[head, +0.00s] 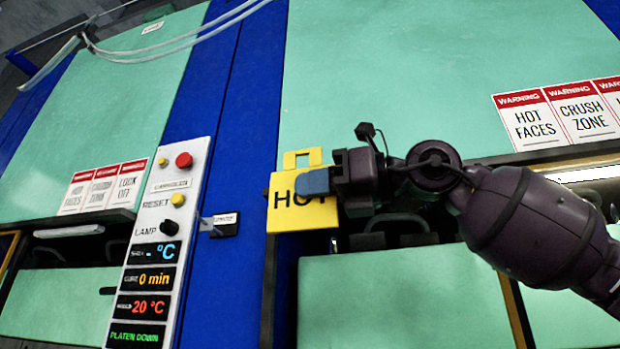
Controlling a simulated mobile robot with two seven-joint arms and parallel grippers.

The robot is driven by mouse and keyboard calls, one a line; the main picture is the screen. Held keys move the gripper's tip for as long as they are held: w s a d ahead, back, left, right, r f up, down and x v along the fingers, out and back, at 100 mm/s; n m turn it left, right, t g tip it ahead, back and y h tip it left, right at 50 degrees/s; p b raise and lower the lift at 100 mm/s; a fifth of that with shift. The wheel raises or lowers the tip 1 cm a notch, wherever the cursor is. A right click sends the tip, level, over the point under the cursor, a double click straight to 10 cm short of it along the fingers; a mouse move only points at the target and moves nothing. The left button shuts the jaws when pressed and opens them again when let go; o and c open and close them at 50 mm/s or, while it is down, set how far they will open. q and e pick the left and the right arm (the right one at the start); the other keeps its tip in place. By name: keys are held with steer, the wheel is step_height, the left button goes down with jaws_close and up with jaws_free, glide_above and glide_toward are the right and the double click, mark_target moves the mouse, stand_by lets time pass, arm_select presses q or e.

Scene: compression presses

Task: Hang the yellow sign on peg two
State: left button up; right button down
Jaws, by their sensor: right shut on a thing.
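The yellow sign (285,215) reads "HOT", its last letter partly hidden by my gripper. A squared loop with an opening stands on its top edge. My right gripper (318,183) is shut on the sign from the right, with a blue fingertip across its face. The sign is nearly upright in front of the press front, by the blue column (240,120). A small dark knob shows at the sign's left edge; I cannot tell if it is a peg or touches the sign. A black labelled block (224,226) sits on the column to the left. No peg numbered two is readable. My left gripper is not in view.
A control panel (160,215) with red and yellow buttons, a knob and lit displays stands left of the column. Green press panels (390,80) lie behind. Warning placards (535,122) are at the right, others (103,187) at the left. Pale hoses cross the top left.

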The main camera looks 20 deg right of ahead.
steer(key=shift+w+d+f+p, duration=0.1)
steer(key=shift+w+d+p, duration=0.2)
steer(key=shift+w+d, duration=0.4)
steer(key=shift+w+d+f+p, duration=0.1)
steer(key=shift+w+d+p, duration=0.2)
steer(key=shift+w, duration=0.55)
steer(key=shift+w+d+f+b, duration=0.35)
steer(key=shift+w+d+f, duration=0.05)
steer(key=shift+w+f, duration=0.2)
steer(key=c, duration=1.2)
jaws_free()
steer(key=shift+o, duration=0.2)
steer(key=b+v, duration=0.2)
steer(key=v, duration=0.9)
steer(key=shift+a, duration=0.1)
